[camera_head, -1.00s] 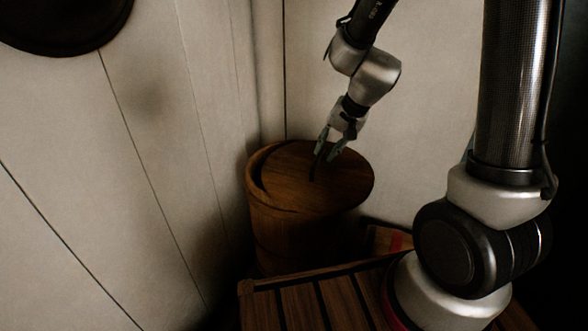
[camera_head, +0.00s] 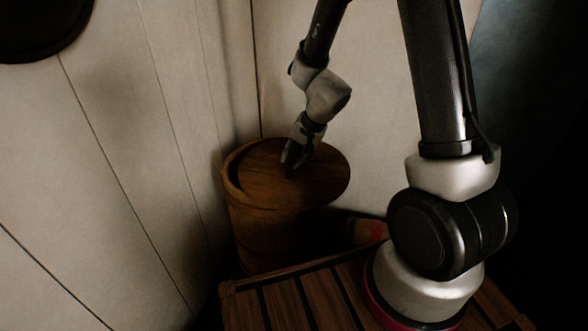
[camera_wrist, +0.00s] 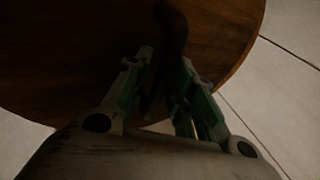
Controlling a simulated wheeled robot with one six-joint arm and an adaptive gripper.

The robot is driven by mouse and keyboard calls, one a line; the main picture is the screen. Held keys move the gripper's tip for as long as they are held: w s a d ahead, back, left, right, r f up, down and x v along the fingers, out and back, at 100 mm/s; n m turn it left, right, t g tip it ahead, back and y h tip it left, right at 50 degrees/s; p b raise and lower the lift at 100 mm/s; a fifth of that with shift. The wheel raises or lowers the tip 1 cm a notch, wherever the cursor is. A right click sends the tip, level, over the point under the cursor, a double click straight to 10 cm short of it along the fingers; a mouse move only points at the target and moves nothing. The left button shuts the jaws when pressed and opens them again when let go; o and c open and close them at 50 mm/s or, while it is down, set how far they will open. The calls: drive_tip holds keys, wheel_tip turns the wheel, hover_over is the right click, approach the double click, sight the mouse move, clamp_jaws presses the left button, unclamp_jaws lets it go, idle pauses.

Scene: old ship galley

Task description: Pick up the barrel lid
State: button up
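The barrel lid (camera_head: 315,178) is a round brown wooden disc on top of the wooden barrel (camera_head: 268,232). It sits off-centre to the right, with a dark gap at the barrel's left rim. My gripper (camera_head: 290,168) is down at the lid's middle in the head view. In the wrist view the lid (camera_wrist: 60,60) fills the upper part, with a dark curved handle (camera_wrist: 172,28) rising from it. The fingers of my gripper (camera_wrist: 167,62) are drawn in on either side of the handle and look shut on it. The dim light hides the exact contact.
Pale panelled walls stand close to the left of and behind the barrel. A slatted wooden surface (camera_head: 290,302) lies in front, below my arm's base. A box with a red patch (camera_head: 366,231) is right of the barrel. A dark round object (camera_head: 40,28) is at top left.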

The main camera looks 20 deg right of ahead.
clamp_jaws()
drive_tip(key=shift+r, duration=0.1)
idle(0.3)
